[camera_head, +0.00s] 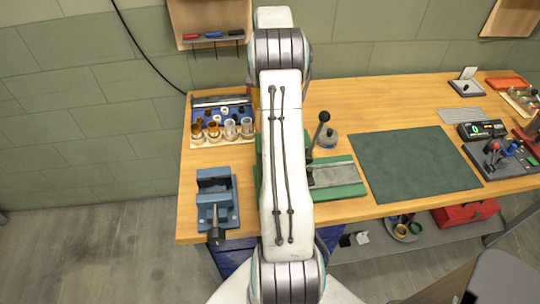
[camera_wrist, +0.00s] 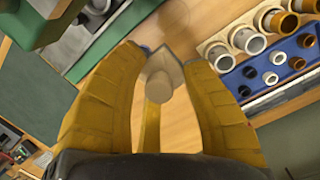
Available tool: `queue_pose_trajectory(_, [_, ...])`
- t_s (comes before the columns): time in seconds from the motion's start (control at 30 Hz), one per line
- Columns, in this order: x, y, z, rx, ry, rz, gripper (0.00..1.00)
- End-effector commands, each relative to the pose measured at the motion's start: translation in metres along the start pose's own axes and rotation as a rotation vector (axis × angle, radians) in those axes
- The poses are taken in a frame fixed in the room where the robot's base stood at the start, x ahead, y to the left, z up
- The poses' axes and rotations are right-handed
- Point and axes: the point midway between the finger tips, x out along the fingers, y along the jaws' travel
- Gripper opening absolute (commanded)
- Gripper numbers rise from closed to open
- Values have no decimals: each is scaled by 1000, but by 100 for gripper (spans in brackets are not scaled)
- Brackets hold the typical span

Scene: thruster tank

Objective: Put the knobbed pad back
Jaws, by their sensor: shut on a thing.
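The knobbed pad (camera_wrist: 161,85) shows in the wrist view as a small grey-beige plate with a round knob facing the camera. My gripper (camera_wrist: 160,56) has its two yellow fingers closed on it, one on each side. Bare wooden bench top shows beyond the pad, and I cannot tell how high it is held. In the head view my arm hides the gripper and the pad.
A green base with a grey plate and lever (camera_head: 335,175) stands right of my arm. A dark green mat (camera_head: 413,168) lies further right. The blue tray of rings (camera_wrist: 273,76) and a rack of cups (camera_wrist: 242,38) are nearby. A blue vise (camera_head: 216,200) stands front left.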

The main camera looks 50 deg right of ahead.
Motion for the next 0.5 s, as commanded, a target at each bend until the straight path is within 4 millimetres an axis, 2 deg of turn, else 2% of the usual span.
queue_pose_trajectory(0.03, [9,0,-1,1,0,0,9])
queue_pose_trajectory(0.27, [30,-1,-4,1,0,0,9])
queue_pose_trajectory(0.5, [61,-2,-8,1,0,0,9])
